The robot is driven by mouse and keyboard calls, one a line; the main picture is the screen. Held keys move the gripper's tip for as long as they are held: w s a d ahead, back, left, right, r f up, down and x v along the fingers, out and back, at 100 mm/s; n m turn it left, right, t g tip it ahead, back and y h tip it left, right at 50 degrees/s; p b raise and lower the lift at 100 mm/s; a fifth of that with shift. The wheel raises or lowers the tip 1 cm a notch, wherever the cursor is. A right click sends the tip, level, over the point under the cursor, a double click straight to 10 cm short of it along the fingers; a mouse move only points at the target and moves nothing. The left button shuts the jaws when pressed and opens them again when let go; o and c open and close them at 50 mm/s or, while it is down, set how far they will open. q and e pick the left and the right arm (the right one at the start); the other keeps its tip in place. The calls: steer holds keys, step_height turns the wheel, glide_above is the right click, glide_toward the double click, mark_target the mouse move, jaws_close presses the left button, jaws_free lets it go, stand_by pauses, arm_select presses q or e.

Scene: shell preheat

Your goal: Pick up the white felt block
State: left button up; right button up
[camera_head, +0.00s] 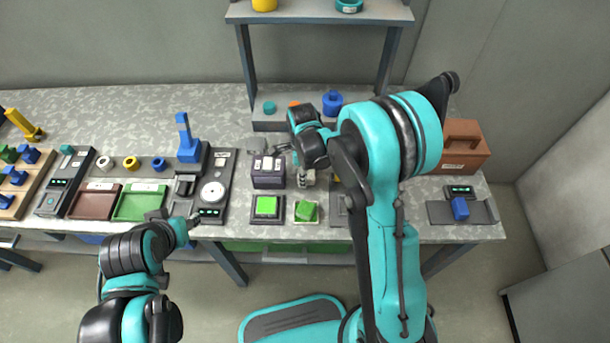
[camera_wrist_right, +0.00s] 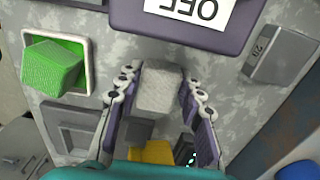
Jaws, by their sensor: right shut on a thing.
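The white felt block (camera_wrist_right: 160,88) shows as a pale block between the two fingers of my right gripper (camera_wrist_right: 159,95) in the right wrist view. My right gripper is shut on it. In the head view the right gripper (camera_head: 306,176) is just right of the dark purple box, and the arm partly hides the block. I cannot tell whether the block touches the table. My left gripper (camera_head: 176,216) is at the table's front edge, near the grey scale, and appears open and empty.
The purple box (camera_head: 268,181) stands close left of the right gripper. A green block (camera_head: 306,211) sits in a pale tray in front. A grey block (camera_wrist_right: 280,52) lies nearby. A brown case (camera_head: 463,158) stands at right; a shelf (camera_head: 320,14) rises behind.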

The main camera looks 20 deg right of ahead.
steer(key=shift+r, duration=0.5)
steer(key=r, duration=0.1)
steer(key=r+p, duration=0.2)
steer(key=r, duration=0.1)
steer(key=shift+s+d, duration=0.2)
steer(key=shift+s, duration=0.1)
steer(key=s+d+r+p, duration=0.3)
steer(key=s+d+r, duration=0.2)
steer(key=s, duration=0.4)
steer(key=shift+s+d+r, duration=0.2)
steer(key=shift+s+r, duration=0.05)
steer(key=shift+r, duration=0.25)
steer(key=shift+c, duration=0.4)
